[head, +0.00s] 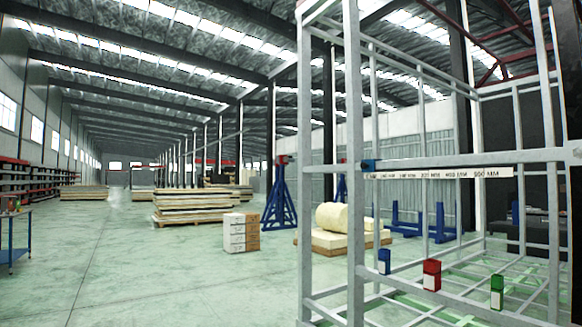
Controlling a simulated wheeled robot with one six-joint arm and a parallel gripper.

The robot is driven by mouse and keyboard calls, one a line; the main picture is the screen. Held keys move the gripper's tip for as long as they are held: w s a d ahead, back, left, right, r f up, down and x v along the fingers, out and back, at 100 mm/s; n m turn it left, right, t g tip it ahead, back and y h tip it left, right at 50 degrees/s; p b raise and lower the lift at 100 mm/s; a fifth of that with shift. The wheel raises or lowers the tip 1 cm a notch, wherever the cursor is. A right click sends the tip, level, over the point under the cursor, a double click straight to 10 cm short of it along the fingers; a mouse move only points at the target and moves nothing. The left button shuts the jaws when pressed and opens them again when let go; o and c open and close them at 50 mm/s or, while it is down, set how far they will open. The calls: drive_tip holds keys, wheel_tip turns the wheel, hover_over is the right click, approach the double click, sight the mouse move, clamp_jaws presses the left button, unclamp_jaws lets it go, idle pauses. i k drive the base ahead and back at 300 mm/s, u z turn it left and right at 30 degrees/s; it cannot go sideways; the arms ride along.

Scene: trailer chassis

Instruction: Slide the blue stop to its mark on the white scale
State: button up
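A small blue stop (369,165) sits on the grey horizontal rail of the metal frame, at the left end of the white scale (492,173). The scale is a narrow strip along the rail with black printed numbers in MM. I cannot tell which number is the stop's mark. My gripper is not in view.
The tall grey metal frame (355,120) fills the right side. Low in it are a blue block (384,261), a red block (431,275) and a green block (497,291). Boxes (241,232) and stacked boards (196,205) stand behind.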

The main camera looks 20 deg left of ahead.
sight(366, 166)
drive_tip(key=u, duration=1.85)
drive_tip(key=i, duration=3.1)
drive_tip(key=z, duration=1.1)
drive_tip(key=i, duration=0.85)
drive_tip(key=z, duration=0.9)
